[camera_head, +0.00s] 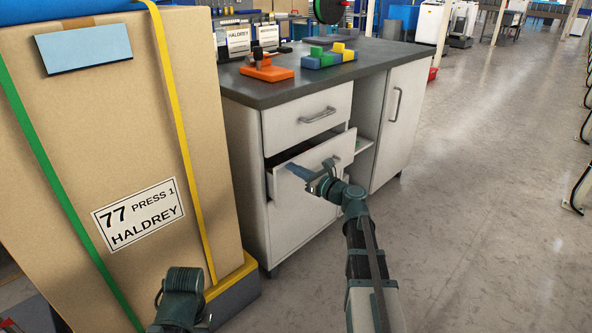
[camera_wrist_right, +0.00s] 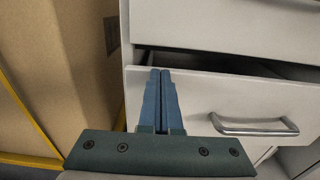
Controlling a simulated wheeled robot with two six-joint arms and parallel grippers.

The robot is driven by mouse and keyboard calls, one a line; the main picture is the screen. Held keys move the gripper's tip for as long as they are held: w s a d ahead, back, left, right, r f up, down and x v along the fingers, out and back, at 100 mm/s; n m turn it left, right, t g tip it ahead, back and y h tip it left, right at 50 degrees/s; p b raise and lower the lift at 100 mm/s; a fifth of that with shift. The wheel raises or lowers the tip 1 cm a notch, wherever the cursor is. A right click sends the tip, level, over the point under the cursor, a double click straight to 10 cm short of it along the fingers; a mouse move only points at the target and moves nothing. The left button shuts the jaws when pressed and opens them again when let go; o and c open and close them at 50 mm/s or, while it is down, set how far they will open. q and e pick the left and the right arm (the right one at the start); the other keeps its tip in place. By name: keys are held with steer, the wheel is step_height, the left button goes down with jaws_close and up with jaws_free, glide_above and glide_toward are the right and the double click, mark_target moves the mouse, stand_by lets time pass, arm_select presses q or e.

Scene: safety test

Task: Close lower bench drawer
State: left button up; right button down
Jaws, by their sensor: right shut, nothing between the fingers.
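The lower bench drawer (camera_head: 284,185) stands partly pulled out of the white bench, with a dark gap above its front. In the right wrist view its white front (camera_wrist_right: 215,92) carries a grey bar handle (camera_wrist_right: 255,125). My right gripper (camera_head: 290,167) is shut and empty, in front of the drawer front. In the right wrist view the fingertips (camera_wrist_right: 160,72) lie left of the handle, near the drawer's top edge; I cannot tell if they touch it. My left arm shows at the bottom of the head view, but its fingers are not visible.
A tall strapped carton (camera_head: 150,130) stands close on the left, on a yellow-edged base. The upper drawer (camera_head: 306,118) is shut. The dark bench top (camera_head: 375,60) carries an orange fixture (camera_head: 267,72) and coloured blocks (camera_head: 322,61). The floor (camera_head: 490,190) to the right is clear.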

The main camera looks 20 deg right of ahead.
steer(key=shift+w, duration=0.1)
steer(key=x, duration=0.4)
steer(key=shift+w+a, duration=0.1)
steer(key=shift+w, duration=0.15)
steer(key=shift+r, duration=0.1)
